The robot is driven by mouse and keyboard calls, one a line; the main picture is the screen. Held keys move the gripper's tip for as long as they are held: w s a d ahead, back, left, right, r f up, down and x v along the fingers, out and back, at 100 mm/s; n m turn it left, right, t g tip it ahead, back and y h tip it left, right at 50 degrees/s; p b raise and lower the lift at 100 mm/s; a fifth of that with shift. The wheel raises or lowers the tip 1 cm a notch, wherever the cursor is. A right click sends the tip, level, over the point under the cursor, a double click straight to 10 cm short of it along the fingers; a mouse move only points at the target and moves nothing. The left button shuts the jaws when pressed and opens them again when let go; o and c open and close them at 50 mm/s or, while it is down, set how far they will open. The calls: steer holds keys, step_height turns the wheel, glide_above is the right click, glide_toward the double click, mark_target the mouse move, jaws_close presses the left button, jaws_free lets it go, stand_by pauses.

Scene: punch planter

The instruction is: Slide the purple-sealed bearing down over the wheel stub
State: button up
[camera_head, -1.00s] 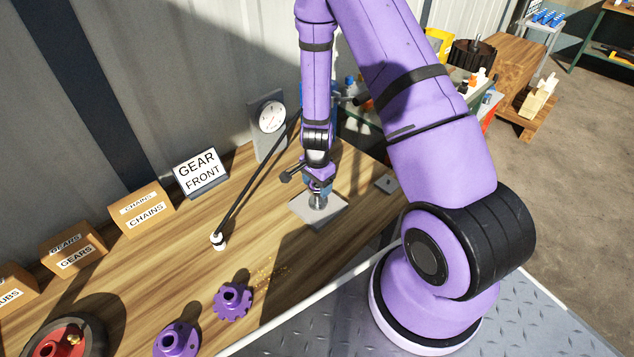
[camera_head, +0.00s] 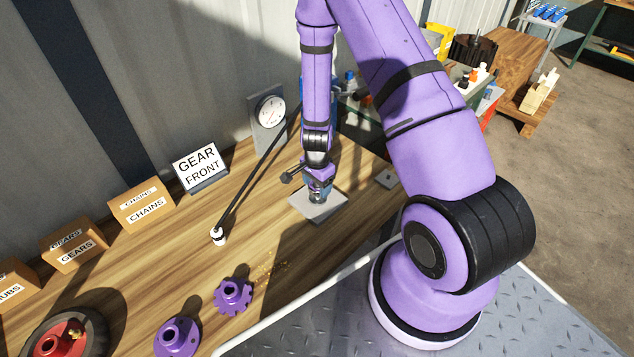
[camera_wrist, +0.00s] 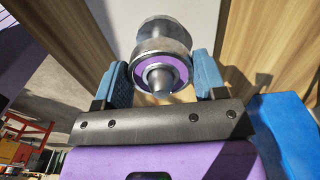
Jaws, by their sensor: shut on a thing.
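The bearing (camera_wrist: 183,68), a steel ring with a purple seal, sits between the two blue fingers of my gripper (camera_wrist: 160,66) in the wrist view. My gripper is shut on it. The wheel stub (camera_wrist: 158,82) is a metal post whose tapered tip shows through the bearing's bore, so the bearing is around the stub. The stub's round flange (camera_wrist: 165,26) shows beyond the bearing. How far down the bearing sits is hard to tell. In the head view my gripper (camera_head: 319,190) points down just above a grey plate (camera_head: 326,208) and mostly hides bearing and stub.
A dial gauge (camera_head: 271,112) stands behind, and a dark rod with a white end (camera_head: 218,236) lies left of the arm.

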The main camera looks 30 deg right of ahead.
steer(key=shift+f, duration=1.25)
steer(key=o, duration=1.2)
steer(key=shift+c, duration=0.2)
step_height(320, 180, up, 11)
steer(key=shift+f, duration=0.15)
